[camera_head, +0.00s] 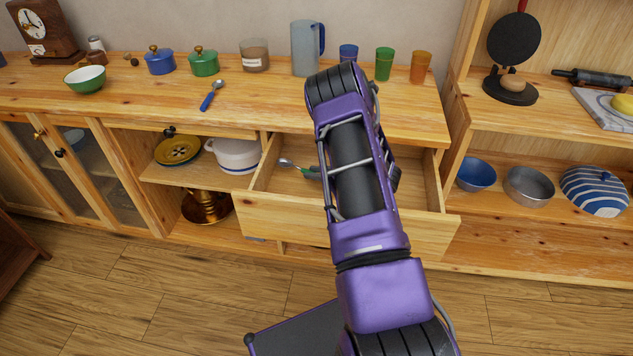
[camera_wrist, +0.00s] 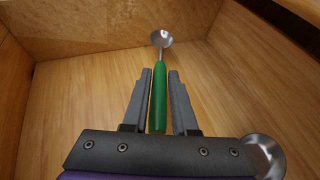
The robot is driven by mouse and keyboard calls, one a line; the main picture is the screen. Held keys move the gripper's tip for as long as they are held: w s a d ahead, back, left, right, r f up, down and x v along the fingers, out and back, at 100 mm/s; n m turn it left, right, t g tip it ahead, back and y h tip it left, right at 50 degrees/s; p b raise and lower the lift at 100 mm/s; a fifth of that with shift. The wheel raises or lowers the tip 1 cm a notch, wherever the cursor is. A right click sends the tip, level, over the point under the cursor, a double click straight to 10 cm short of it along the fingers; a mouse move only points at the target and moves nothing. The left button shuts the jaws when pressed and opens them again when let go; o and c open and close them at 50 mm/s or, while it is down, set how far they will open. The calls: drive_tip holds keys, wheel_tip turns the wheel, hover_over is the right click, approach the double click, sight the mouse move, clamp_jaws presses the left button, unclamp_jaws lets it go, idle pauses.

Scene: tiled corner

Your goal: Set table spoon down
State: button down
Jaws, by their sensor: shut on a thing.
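A spoon with a green handle and a silver bowl (camera_wrist: 160,95) lies between the fingers of my gripper (camera_wrist: 160,78) in the wrist view, inside the open wooden drawer (camera_head: 275,210). My gripper is shut on its handle, and the bowl points away from me toward a drawer wall. In the head view the spoon's bowl (camera_head: 286,162) shows left of my arm, which hides most of the gripper. I cannot tell whether the spoon touches the drawer floor. Another round metal piece (camera_wrist: 264,155) shows at the lower right of the wrist view, partly hidden by my gripper.
A blue-handled spoon (camera_head: 211,96) lies on the wooden counter (camera_head: 140,100). Cups, a pitcher (camera_head: 305,48) and two lidded pots stand along its back. The counter front around the blue spoon is clear. The drawer walls stand close around my gripper.

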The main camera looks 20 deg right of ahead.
sight(301, 180)
drive_tip(key=shift+f, duration=1.6)
drive_tip(key=shift+f+b, duration=0.2)
drive_tip(key=shift+b, duration=0.2)
drive_tip(key=c, duration=0.7)
unclamp_jaws()
drive_tip(key=shift+r, duration=0.1)
drive_tip(key=shift+r, duration=0.1)
drive_tip(key=shift+s+d+r+p, duration=0.1)
drive_tip(key=shift+s+p, duration=0.05)
drive_tip(key=shift+p, duration=0.15)
drive_tip(key=v, duration=1.1)
drive_tip(key=shift+s+r+p, duration=0.15)
drive_tip(key=shift+s+p, duration=0.1)
drive_tip(key=shift+p, duration=0.1)
